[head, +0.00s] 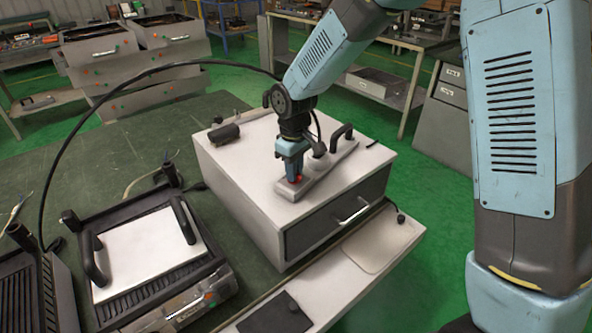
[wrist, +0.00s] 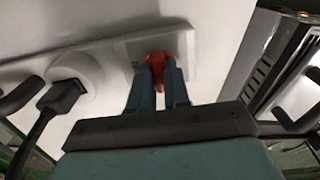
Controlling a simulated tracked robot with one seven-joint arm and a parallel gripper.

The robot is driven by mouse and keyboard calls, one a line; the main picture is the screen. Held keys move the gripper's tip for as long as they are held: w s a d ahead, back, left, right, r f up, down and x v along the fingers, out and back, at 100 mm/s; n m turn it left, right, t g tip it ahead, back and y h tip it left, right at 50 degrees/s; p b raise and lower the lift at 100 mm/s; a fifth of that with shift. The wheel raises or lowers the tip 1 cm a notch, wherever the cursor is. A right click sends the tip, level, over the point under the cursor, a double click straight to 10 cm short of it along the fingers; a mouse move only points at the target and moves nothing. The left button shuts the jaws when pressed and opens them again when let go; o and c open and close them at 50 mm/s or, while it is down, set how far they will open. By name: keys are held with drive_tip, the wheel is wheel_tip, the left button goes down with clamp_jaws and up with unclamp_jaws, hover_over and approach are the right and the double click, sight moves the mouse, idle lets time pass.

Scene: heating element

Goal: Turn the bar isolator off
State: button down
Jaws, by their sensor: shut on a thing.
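The red bar isolator switch (wrist: 162,57) sits on a pale square plate (wrist: 186,50), at one end of the power strip (head: 322,174) on top of the white cabinet. In the head view only a little red (head: 297,180) shows below the fingers. My gripper (head: 294,178) points down at that end of the strip. In the wrist view its two fingers (wrist: 158,74) are closed on the red switch, one on each side. The fingers hide part of the switch, and I cannot tell its exact position.
A black plug (wrist: 60,98) sits in a round white socket (wrist: 82,70) beside the switch. A black handle (head: 341,136) stands near the strip's far end. The white cabinet (head: 236,185) has a grey drawer (head: 335,217). A black grill-like appliance (head: 150,262) stands at left.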

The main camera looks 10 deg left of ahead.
idle(0.3)
drive_tip(key=c, duration=1.1)
unclamp_jaws()
wheel_tip(320, 180, up, 14)
drive_tip(key=shift+f, duration=0.15)
drive_tip(key=s+d+r+m+t, duration=0.1)
drive_tip(key=s+d+r+m, duration=0.15)
drive_tip(key=d, duration=0.45)
drive_tip(key=s+d+r+m+t, duration=0.1)
drive_tip(key=d+r+m, duration=0.1)
drive_tip(key=d+r, duration=0.35)
drive_tip(key=s+d+r+m+t, duration=0.1)
drive_tip(key=d+r+m, duration=0.1)
drive_tip(key=d, duration=0.6)
drive_tip(key=s+d+m+t, duration=0.1)
drive_tip(key=s+d+m, duration=0.1)
drive_tip(key=s+d, duration=0.2)
drive_tip(key=s+d+r+m, duration=0.1)
drive_tip(key=s+d+m, duration=0.1)
drive_tip(key=s+d, duration=0.3)
drive_tip(key=s+d+m+t, duration=0.1)
drive_tip(key=s+d+m, duration=0.1)
drive_tip(key=s+d, duration=0.3)
drive_tip(key=shift+d+r+t, duration=0.15)
drive_tip(key=shift+d+t, duration=0.15)
drive_tip(key=shift+d, duration=0.35)
